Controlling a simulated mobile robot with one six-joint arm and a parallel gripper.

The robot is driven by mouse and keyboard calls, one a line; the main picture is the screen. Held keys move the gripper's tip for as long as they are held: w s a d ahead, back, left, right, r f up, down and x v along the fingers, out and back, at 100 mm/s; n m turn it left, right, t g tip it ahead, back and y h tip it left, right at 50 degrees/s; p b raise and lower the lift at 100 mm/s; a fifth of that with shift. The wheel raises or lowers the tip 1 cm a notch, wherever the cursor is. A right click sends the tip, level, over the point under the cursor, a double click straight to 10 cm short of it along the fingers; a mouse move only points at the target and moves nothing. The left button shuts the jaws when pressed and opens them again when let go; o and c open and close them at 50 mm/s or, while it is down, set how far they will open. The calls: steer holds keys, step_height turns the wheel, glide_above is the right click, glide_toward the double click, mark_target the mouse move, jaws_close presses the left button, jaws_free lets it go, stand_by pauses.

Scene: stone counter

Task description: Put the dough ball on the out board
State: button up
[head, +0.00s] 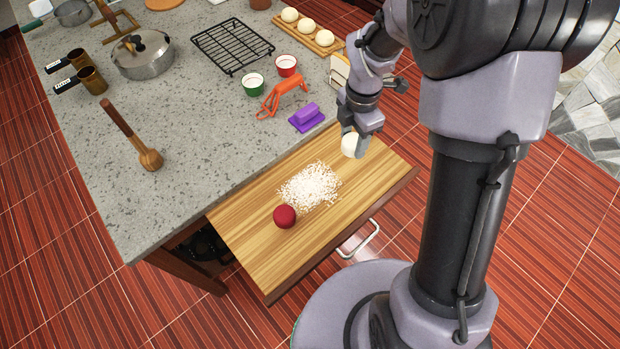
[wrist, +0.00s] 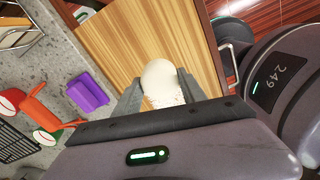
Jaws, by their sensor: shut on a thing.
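A white dough ball (head: 351,145) is held in my gripper (head: 354,134), which is shut on it. In the wrist view the dough ball (wrist: 159,78) sits between the two fingers of my gripper (wrist: 158,88). The ball is over the right part of a pulled-out wooden board (head: 247,226) at the counter's front; I cannot tell whether it touches the board. The board (wrist: 125,38) also shows beneath the ball in the wrist view.
Several white dough balls (head: 306,27) sit on a small wooden tray at the back. The board's left part is clear.

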steer(key=shift+n, duration=0.3)
step_height(320, 180, down, 10)
steer(key=b, duration=0.5)
steer(key=shift+f, duration=0.1)
steer(key=o, duration=1.4)
